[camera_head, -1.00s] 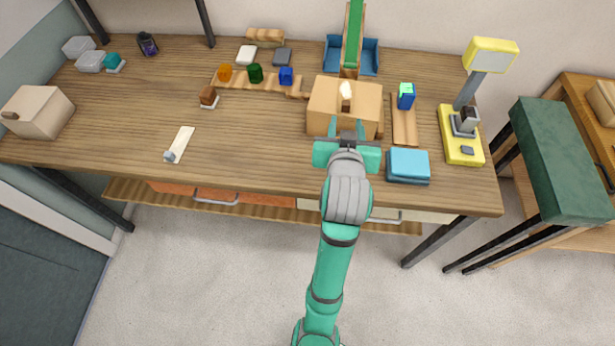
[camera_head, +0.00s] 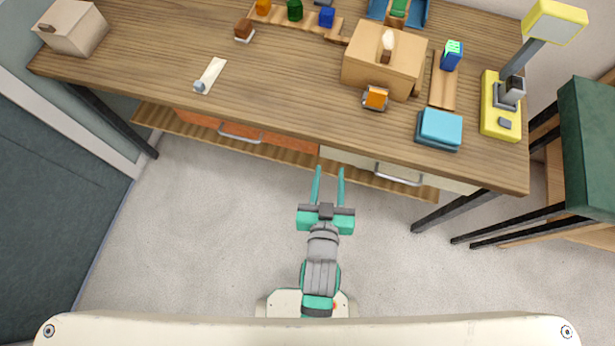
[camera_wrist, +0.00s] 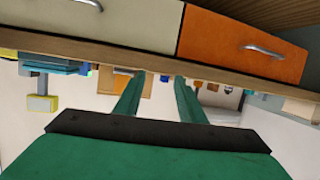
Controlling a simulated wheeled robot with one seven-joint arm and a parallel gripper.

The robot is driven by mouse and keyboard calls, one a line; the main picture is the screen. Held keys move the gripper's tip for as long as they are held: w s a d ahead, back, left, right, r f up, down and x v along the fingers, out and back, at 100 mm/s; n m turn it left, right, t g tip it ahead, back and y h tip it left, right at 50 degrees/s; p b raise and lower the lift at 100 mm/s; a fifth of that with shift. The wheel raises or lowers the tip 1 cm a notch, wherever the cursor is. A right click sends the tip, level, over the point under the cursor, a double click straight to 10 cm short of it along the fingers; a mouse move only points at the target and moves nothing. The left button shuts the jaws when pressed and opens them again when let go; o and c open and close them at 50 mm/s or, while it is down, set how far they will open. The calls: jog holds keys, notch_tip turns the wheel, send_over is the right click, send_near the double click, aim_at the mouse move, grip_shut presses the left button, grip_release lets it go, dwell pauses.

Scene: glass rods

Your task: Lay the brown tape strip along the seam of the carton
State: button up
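The tan carton (camera_head: 372,72) stands on the wooden bench, right of centre in the head view. A pale oval piece with a small dark brown patch lies on its top; I cannot tell whether the patch is the tape strip or the seam. A flat brown strip (camera_head: 443,88) lies on the bench just right of the carton; I cannot tell if it is tape. My gripper (camera_head: 329,172) is below the bench's front edge, well apart from the carton. Its two fingers are parted and empty, and also show in the wrist view (camera_wrist: 153,85).
An orange and grey item (camera_head: 375,97) sits before the carton. A teal stack (camera_head: 439,128), a blue block (camera_head: 451,55) and a yellow stand (camera_head: 495,115) are to the right. Drawers (camera_head: 240,133) lie under the bench edge. The bench's left middle is mostly clear.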

jog(key=s+a+y, duration=0.1)
jog(key=s+a, duration=0.1)
jog(key=s, duration=0.6)
jog(key=s+a+n+t, duration=0.1)
jog(key=s+a, duration=0.2)
jog(key=s, duration=0.6)
jog(key=shift+s+a+r+y, duration=0.2)
jog(key=shift+s+r+y, duration=0.1)
jog(key=shift+y, duration=0.1)
